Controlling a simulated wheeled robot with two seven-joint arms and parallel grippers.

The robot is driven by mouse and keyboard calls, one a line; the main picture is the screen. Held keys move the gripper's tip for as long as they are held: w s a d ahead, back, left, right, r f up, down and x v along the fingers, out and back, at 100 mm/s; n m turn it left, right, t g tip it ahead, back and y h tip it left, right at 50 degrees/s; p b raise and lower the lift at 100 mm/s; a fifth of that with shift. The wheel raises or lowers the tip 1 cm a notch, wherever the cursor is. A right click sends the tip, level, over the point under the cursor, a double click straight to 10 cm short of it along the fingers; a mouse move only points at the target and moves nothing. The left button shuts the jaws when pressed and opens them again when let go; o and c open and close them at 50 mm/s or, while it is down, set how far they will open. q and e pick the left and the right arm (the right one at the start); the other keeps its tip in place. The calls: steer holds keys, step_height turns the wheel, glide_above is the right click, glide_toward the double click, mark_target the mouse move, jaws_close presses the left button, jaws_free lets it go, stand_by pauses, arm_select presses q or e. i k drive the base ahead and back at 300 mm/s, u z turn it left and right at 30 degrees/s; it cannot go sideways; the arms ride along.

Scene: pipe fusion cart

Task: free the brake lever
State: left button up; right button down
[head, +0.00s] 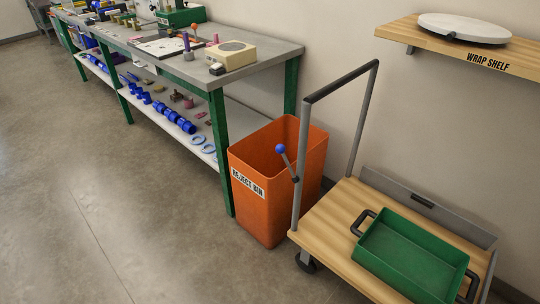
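The brake lever (287,161) is a short grey rod with a blue ball at its top end. It sits on the near upright of the cart handle, tilted up and to the left, in front of the orange bin's opening. The cart (340,210) has a wooden deck, a grey handle frame with a dark top bar, and a dark caster under its near corner. I see nothing wrapped or caught on the lever at this size. Neither of my grippers is in view.
A green tray (367,255) with black handles lies on the deck. The orange reject bin (262,212) stands close behind the lever. A green-legged workbench (262,58) holds tools and blue fittings. A wrap shelf (420,35) carries a white disc. Floor at left is clear.

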mark_target(280, 148)
steer(key=u, duration=0.95)
steer(key=i, duration=0.65)
steer(key=z, duration=0.6)
